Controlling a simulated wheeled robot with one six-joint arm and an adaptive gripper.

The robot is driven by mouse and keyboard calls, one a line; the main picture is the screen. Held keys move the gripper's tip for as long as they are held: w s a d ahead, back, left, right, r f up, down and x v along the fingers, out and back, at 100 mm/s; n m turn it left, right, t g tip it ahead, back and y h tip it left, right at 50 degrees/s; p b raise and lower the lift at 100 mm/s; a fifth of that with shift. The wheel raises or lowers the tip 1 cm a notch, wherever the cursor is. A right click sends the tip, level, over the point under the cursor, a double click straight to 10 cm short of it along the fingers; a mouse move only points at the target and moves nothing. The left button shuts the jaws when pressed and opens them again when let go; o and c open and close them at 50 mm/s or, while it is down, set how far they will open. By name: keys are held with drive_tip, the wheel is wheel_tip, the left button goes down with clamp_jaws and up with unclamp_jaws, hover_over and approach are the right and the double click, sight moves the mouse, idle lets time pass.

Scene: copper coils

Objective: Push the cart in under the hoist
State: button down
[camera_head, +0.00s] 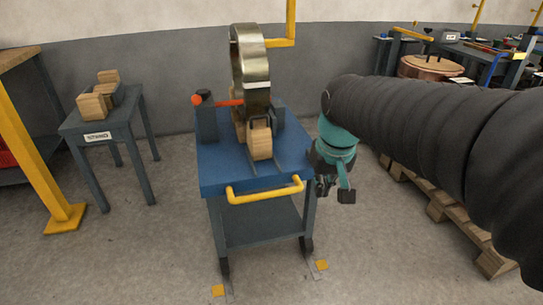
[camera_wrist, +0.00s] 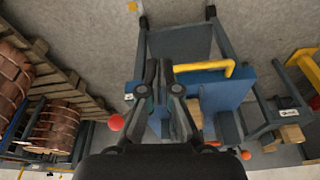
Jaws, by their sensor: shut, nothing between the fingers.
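The cart has a blue top (camera_head: 215,178), a yellow push handle (camera_head: 265,192) on its near side and a grey lower shelf. It stands upright in the middle of the head view. A shiny metal ring (camera_head: 250,62) stands on it with wooden blocks (camera_head: 259,140). My gripper (camera_head: 334,192) is shut and empty, just right of the cart's near right corner. In the wrist view my gripper (camera_wrist: 159,68) overlaps the cart top (camera_wrist: 222,90), with the handle (camera_wrist: 205,67) beside it; contact cannot be told. A yellow bent bar (camera_head: 291,22) behind the ring may belong to the hoist.
Yellow floor marks (camera_head: 321,265) lie by the cart's near legs. A small grey table (camera_head: 97,122) with wooden blocks stands left, near a yellow post (camera_head: 30,150). The floor in front is clear.

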drive_tip(key=w+a+f+n+g+p, duration=0.1)
drive_tip(key=w+a+f, duration=0.35)
drive_tip(key=w, duration=0.25)
drive_tip(key=w+a+f+n+g+p, duration=0.1)
drive_tip(key=w+a+f+g, duration=0.15)
drive_tip(key=w+a, duration=0.4)
wheel_tip(320, 180, down, 14)
drive_tip(key=b, duration=0.4)
drive_tip(key=shift+w+r+t+b, duration=0.2)
drive_tip(key=shift+r+t+b, duration=0.05)
drive_tip(key=shift+t+b, duration=0.1)
drive_tip(key=shift+d, duration=0.1)
